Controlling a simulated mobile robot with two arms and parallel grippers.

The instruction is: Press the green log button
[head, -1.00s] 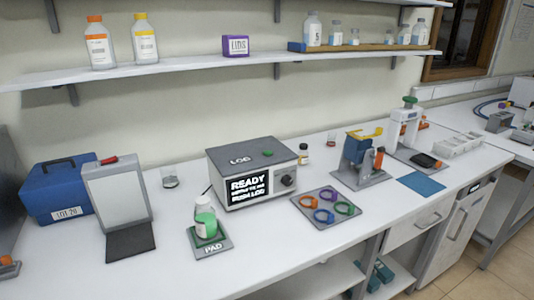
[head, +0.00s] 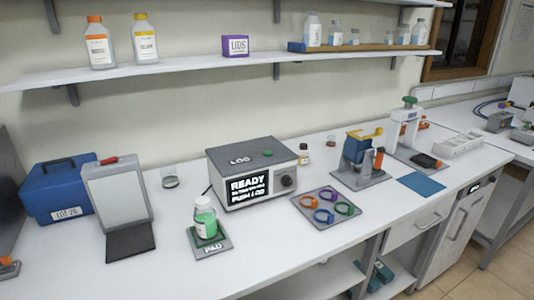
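The green log button (head: 267,153) is a small green disc on top of the grey log box (head: 230,165), beside the letters "LOG". The box's front screen (head: 249,188) lights up with "READY" and a last line that seems to read "PUSH LOG". A bottle of green liquid (head: 206,219) stands upright on the pad (head: 214,247) in front of the box. Neither of my grippers shows in the head view.
A tray with coloured rings (head: 326,206) lies right of the box. A blue case (head: 57,190) and a grey panel stand (head: 112,195) are at the left. A blue and orange device (head: 361,160) stands further right. A shelf (head: 200,69) runs above the bench.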

